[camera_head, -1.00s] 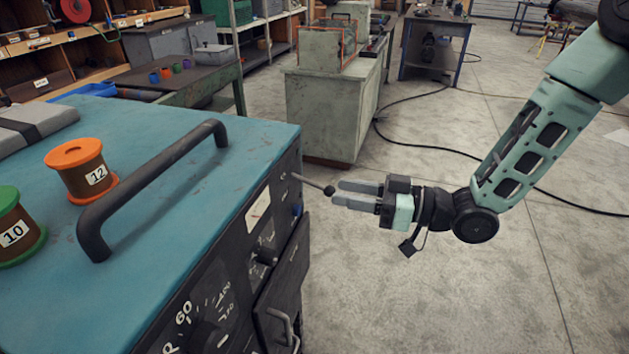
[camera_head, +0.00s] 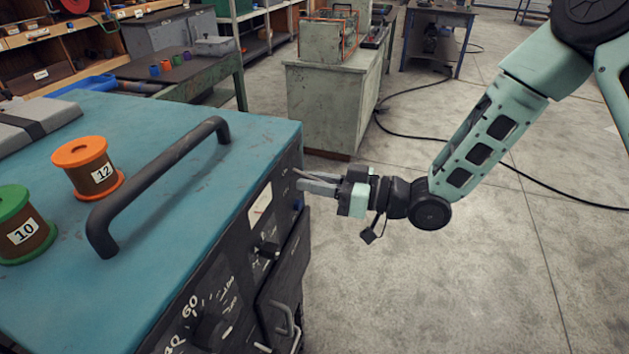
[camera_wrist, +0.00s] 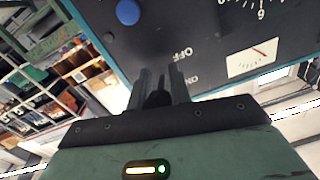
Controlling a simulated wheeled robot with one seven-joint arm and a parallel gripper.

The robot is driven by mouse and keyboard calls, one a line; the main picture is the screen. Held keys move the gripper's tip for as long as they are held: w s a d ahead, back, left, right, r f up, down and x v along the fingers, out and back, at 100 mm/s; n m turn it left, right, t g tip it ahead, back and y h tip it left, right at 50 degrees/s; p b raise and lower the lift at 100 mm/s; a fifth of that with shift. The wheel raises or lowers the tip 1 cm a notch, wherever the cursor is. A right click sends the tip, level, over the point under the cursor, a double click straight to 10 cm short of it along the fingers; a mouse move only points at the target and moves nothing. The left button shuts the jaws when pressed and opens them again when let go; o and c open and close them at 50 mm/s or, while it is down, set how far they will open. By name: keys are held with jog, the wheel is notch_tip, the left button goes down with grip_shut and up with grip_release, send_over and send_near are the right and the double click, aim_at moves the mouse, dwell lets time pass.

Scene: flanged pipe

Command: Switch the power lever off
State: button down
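The power lever is a thin metal rod on the machine's dark front panel, near its far end. In the head view, only part of its rod (camera_head: 309,175) shows, by my fingers. Its dark round knob (camera_wrist: 158,99) shows between my two fingers in the wrist view. My gripper (camera_head: 305,182) has its fingers on both sides of the knob, pointing at the panel. I cannot tell whether they press on it. The panel's OFF label (camera_wrist: 181,54) and ON label (camera_wrist: 191,79) are just right of the fingers in the wrist view.
The machine's teal top (camera_head: 225,185) carries a black handle (camera_head: 160,180), an orange spool (camera_head: 88,168) and a green spool (camera_head: 22,225). A blue button (camera_wrist: 128,12) is on the panel near the lever. A grey-green cabinet (camera_head: 325,105) stands behind. The floor at right is open, crossed by a cable.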

jog(key=y+b, duration=0.1)
jog(key=b, duration=0.1)
jog(key=f+b, duration=0.1)
jog(key=b, duration=0.2)
jog(key=shift+a+t+y, duration=0.15)
jog(key=shift+t+y, duration=0.15)
jog(key=shift+y, duration=0.1)
jog(key=shift+r, duration=0.2)
jog(key=c, duration=1.3)
grip_release()
jog(key=b+v, duration=0.3)
jog(key=v, duration=1.4)
jog(key=shift+d, duration=0.25)
